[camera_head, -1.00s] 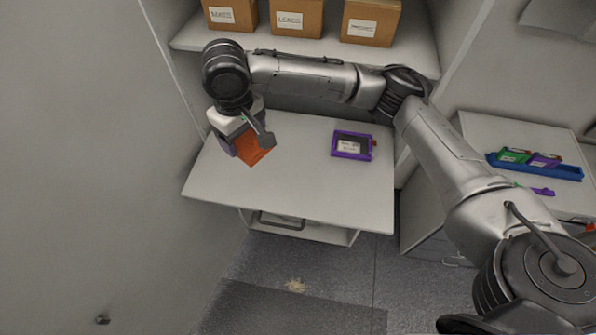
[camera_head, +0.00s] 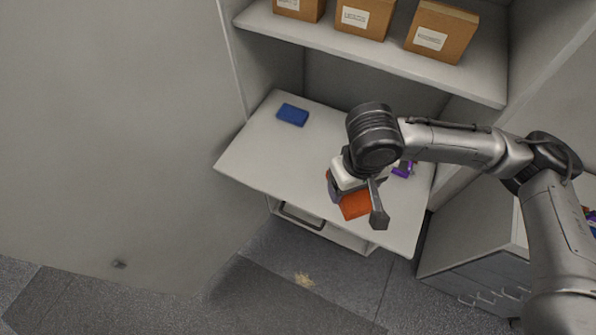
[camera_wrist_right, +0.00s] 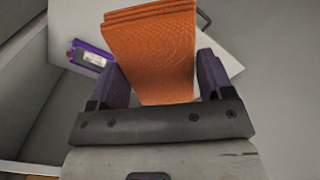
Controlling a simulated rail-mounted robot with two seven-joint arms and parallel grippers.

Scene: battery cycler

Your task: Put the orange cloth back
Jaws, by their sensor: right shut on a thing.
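The orange cloth (camera_head: 355,206) is a folded block between the fingers of my right gripper (camera_head: 351,196). The gripper is shut on it, over the front right part of the white table (camera_head: 270,165). In the right wrist view the cloth (camera_wrist_right: 152,50) stands out between the two purple fingers of the gripper (camera_wrist_right: 158,80), its layered edge at the far end. The gripper hides part of the cloth in the head view. My left gripper is not in view.
A blue folded block (camera_head: 292,114) lies at the table's back left. A purple-framed device (camera_head: 403,168) is partly hidden behind my right gripper and shows in the wrist view (camera_wrist_right: 90,57). Cardboard boxes (camera_head: 440,30) stand on the shelf above. The table's left half is mostly clear.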

